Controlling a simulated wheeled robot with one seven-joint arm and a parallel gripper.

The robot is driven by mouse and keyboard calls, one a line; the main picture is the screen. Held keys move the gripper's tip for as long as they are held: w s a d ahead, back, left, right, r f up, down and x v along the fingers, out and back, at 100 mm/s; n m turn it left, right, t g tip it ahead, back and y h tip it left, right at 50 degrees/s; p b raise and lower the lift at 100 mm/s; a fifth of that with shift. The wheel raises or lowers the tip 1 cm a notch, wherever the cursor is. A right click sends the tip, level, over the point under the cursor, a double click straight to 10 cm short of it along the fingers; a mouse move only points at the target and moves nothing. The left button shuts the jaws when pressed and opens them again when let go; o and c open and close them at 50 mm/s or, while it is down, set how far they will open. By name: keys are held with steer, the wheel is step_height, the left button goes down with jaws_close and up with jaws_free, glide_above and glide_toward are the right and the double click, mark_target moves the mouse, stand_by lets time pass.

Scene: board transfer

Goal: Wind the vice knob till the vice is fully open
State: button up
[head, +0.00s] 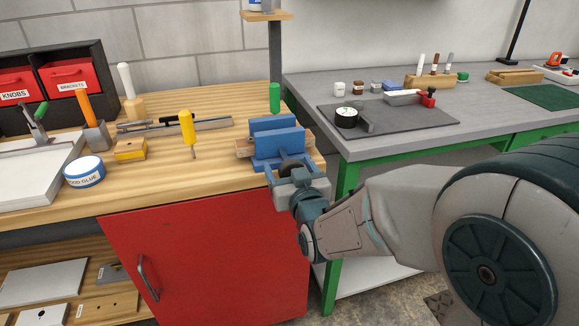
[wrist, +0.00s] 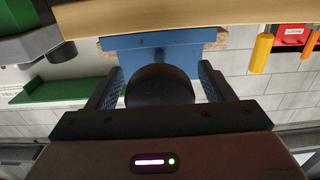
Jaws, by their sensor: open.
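The blue vice (head: 276,138) is at the right front corner of the wooden workbench. A wooden piece (head: 244,147) shows at its jaws; I cannot tell how far apart the jaws are. The round black vice knob (wrist: 160,88) faces my gripper, and part of it shows in the head view (head: 291,167). My gripper (head: 288,176) is open, with one finger on each side of the knob. In the wrist view my gripper (wrist: 160,90) has its fingers beside the knob's edges; I cannot tell whether they touch it.
A green-handled tool (head: 275,98) stands behind the vice and a yellow screwdriver (head: 188,130) to its left. A red cabinet (head: 205,255) is below the bench. A grey table (head: 310,88) with green legs stands close on the right.

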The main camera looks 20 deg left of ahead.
steer(key=shift+w, duration=0.1)
steer(key=c, duration=1)
steer(key=shift+o, duration=0.2)
steer(key=shift+f+n+b, duration=0.1)
steer(key=shift+n+b, duration=0.2)
steer(key=shift+b, duration=0.15)
steer(key=shift+n+b, duration=0.6)
steer(key=shift+n, duration=0.1)
steer(key=n+b, duration=0.2)
steer(key=n, duration=0.1)
steer(key=shift+f+b, duration=0.1)
steer(key=shift+b, duration=0.3)
steer(key=n+b, duration=0.2)
steer(key=n, duration=0.2)
steer(key=shift+w+d+n+b, duration=0.1)
steer(key=shift+n+b, duration=0.3)
steer(key=shift+r+n+b, duration=0.25)
steer(key=shift+n+b, duration=0.45)
steer(key=shift+n, duration=0.7)
